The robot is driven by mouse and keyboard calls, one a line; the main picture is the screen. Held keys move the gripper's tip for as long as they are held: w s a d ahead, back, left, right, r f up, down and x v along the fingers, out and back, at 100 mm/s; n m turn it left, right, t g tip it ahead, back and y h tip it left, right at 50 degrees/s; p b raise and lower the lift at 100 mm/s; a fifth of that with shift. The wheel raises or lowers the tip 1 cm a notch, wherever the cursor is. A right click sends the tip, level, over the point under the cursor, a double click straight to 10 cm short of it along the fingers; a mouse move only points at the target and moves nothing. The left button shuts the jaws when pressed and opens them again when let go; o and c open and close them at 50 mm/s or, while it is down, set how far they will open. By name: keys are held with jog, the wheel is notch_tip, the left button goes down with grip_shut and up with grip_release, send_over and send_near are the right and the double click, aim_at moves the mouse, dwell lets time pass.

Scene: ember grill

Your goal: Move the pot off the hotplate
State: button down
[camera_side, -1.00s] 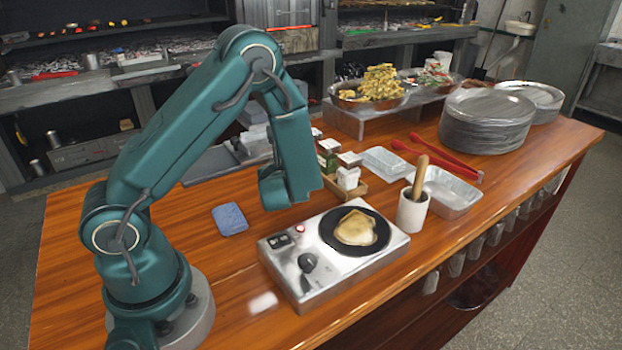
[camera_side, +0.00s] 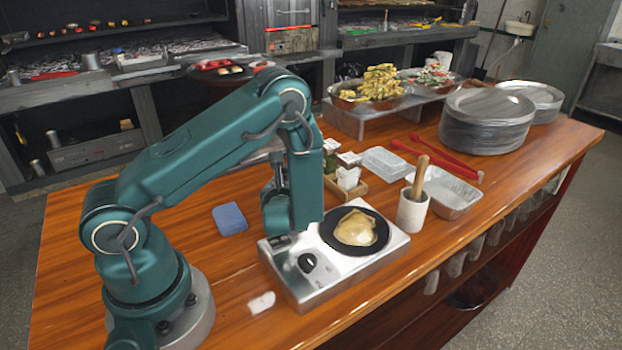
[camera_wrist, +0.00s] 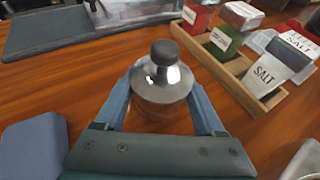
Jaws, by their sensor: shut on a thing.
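In the wrist view a small metal pot (camera_wrist: 160,101) with a dark knob on its lid sits between the blue fingers of my gripper (camera_wrist: 163,90). The fingers are shut on its two sides. Wooden tabletop shows around the pot; I cannot tell whether it touches the table. In the side view the pot and fingertips are hidden behind my arm. The hotplate (camera_side: 345,282) is a silver box with a knob and a round black plate. A pale, flat piece of food (camera_side: 356,228) lies on that plate.
A blue sponge (camera_side: 229,219) lies left of my gripper. A wooden condiment tray (camera_wrist: 240,83) with salt and other boxes is close on the right. Bare tabletop lies around the sponge.

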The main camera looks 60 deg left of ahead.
grip_release()
jog(key=shift+r, duration=0.15)
